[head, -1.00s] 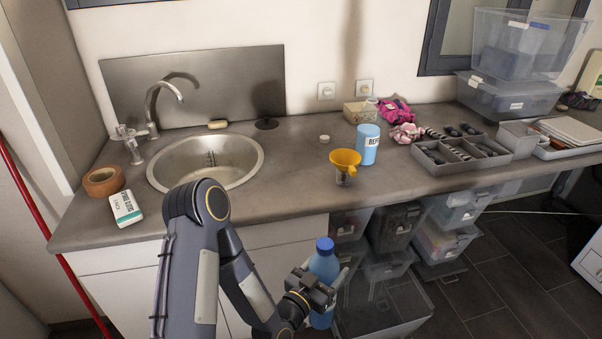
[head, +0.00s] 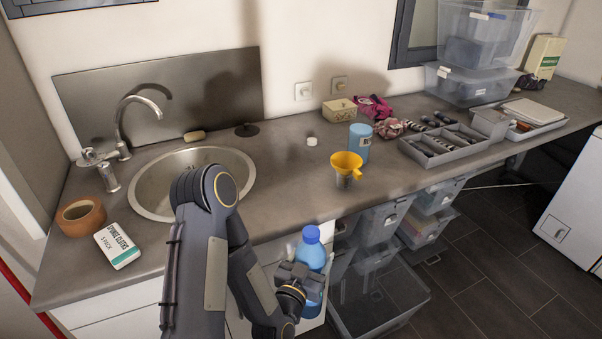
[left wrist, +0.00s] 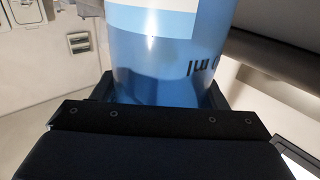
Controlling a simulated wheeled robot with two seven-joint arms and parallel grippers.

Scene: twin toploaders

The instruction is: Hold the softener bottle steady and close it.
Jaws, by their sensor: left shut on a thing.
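The softener bottle (head: 311,254) is light blue with a darker blue cap-like top (head: 311,234). It is upright in front of the counter, above the floor bins. My left gripper (head: 305,277) is shut around its body. In the left wrist view the bottle (left wrist: 160,70) fills the middle, with a pale label band and dark print, between the fingers (left wrist: 155,100). Its top is out of that view. Whether the top is fully seated cannot be told. My right gripper is not in view.
On the counter (head: 285,185) stand a yellow funnel (head: 346,161) on a small clear vessel, a blue canister (head: 360,145) and a small white cap-like disc (head: 312,141). A sink (head: 190,180) is at left. Clear bins (head: 375,305) are below. The counter's front middle is clear.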

